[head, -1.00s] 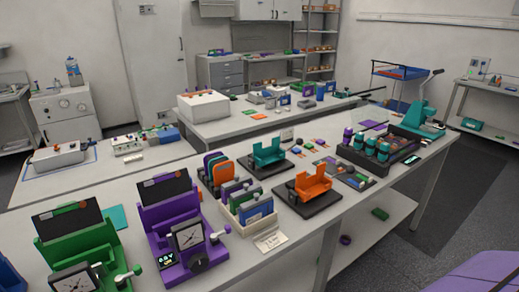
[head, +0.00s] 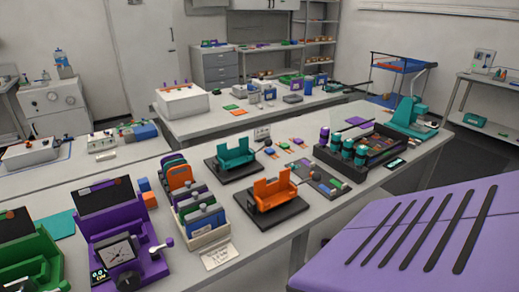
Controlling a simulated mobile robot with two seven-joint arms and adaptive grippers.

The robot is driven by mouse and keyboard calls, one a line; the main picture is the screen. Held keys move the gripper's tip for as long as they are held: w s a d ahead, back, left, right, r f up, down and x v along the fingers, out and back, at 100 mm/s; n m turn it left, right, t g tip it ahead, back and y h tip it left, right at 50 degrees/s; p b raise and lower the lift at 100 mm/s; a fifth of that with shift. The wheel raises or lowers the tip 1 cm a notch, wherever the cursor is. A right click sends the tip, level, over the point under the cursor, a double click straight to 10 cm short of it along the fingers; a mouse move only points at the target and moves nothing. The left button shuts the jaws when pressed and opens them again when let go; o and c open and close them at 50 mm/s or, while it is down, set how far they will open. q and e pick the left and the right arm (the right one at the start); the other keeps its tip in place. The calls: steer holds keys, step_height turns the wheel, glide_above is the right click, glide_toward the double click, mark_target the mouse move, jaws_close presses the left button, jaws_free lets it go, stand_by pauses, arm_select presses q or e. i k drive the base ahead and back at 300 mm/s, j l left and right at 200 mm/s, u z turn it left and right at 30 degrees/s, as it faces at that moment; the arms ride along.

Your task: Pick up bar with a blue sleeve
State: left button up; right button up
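I cannot make out for certain a bar with a blue sleeve. A cream tray (head: 207,240) near the table's front edge holds upright flat pieces. The front one (head: 203,222) is blue-grey, and green and purple ones stand behind it. Small coloured pieces, one of them blue, lie on a dark mat (head: 328,189) right of the orange cradle (head: 272,192). Several dark cylinders with teal bands (head: 347,150) stand in a black tray (head: 385,145) further right. Neither of my grippers is in view.
A purple slotted surface (head: 345,240) fills the lower right. A purple device with a dial (head: 125,240) and a green one (head: 30,255) stand at the left. A teal cradle (head: 236,156) is behind the orange one. A small card (head: 219,256) lies before the cream tray.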

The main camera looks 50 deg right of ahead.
mark_target(270, 151)
steer(key=k+l+u, duration=0.15)
steer(key=l, duration=0.2)
steer(key=l+u, duration=0.1)
steer(key=l, duration=0.25)
steer(key=k+l+u, duration=0.15)
steer(key=l, duration=0.15)
steer(key=k+l, duration=0.15)
steer(key=l, duration=0.2)
steer(key=k+l+u, duration=0.1)
steer(key=l, duration=0.2)
steer(key=k+l, duration=0.2)
steer(key=l, duration=0.15)
